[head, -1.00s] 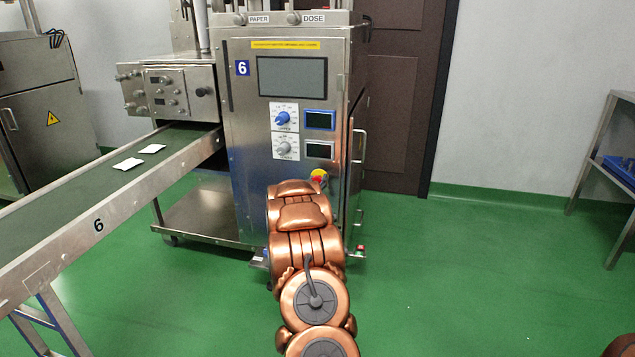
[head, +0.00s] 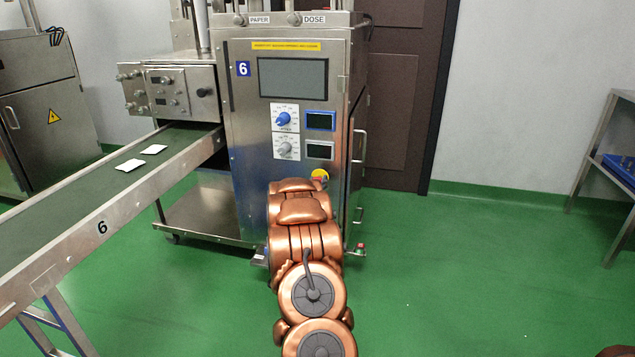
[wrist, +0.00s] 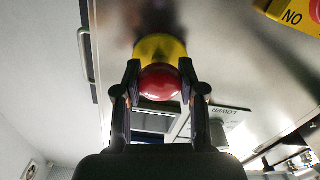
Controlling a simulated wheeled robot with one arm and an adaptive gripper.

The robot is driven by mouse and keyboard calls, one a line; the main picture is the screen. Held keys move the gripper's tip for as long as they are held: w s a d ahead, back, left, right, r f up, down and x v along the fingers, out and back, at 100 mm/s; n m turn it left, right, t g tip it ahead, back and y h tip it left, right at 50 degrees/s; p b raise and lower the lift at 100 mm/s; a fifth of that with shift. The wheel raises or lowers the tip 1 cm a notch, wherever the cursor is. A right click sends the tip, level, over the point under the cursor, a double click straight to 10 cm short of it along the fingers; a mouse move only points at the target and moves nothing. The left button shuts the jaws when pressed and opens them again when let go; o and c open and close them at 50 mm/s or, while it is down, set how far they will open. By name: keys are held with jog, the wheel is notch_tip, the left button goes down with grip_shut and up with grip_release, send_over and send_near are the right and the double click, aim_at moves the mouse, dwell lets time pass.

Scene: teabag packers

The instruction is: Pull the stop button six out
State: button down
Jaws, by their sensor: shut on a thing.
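The stop button is a red mushroom head (wrist: 160,84) on a yellow collar (wrist: 158,47) in the wrist view. It sits on the front of the steel machine marked 6 (head: 243,110). In the head view my arm hides the gripper and most of the button.
Two dials (head: 284,118) and small screens (head: 320,120) sit above the button. A conveyor (head: 70,215) with two white packets runs to the left. A door handle (head: 359,146) stands at the machine's right side. Green floor is clear at right.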

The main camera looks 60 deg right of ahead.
jog(key=c, duration=0.6)
grip_release()
jog(key=shift+c, duration=0.2)
jog(key=shift+a, duration=0.15)
jog(key=v, duration=1.1)
jog(key=shift+s+a, duration=0.2)
jog(key=shift+a, duration=0.15)
